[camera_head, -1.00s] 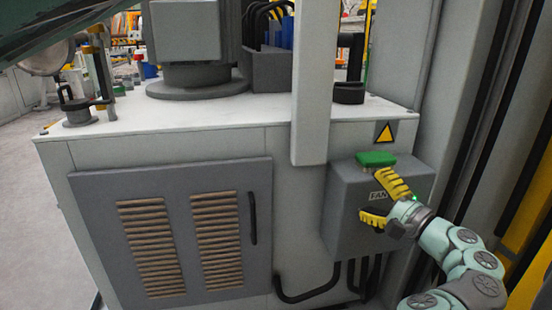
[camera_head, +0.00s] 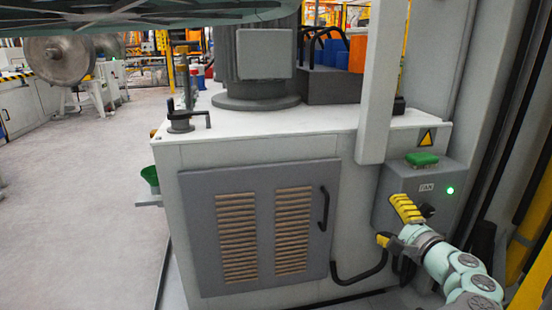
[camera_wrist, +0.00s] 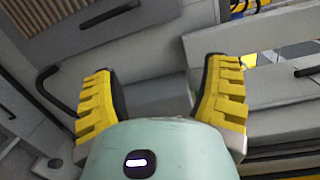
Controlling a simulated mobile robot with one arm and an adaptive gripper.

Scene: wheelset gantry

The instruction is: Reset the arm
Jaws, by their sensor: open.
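My gripper (camera_head: 396,224) has two yellow ribbed fingers spread apart, with nothing between them. It is at the lower right in the head view, in front of the lower left part of the grey fan box (camera_head: 385,187). The box has a green top piece (camera_head: 421,159), a lit green lamp (camera_head: 450,191) and a dark knob (camera_head: 427,210) partly hidden by the upper finger. In the wrist view my gripper (camera_wrist: 160,88) is also open and empty, facing grey surfaces. My pale green arm reaches in from the lower right.
A white cabinet (camera_head: 165,185) with a louvred grey door (camera_head: 200,245) and black handle (camera_head: 324,208) stands left of the fan box. A grey column (camera_head: 376,80) rises in front. Open floor (camera_head: 90,200) lies at the left.

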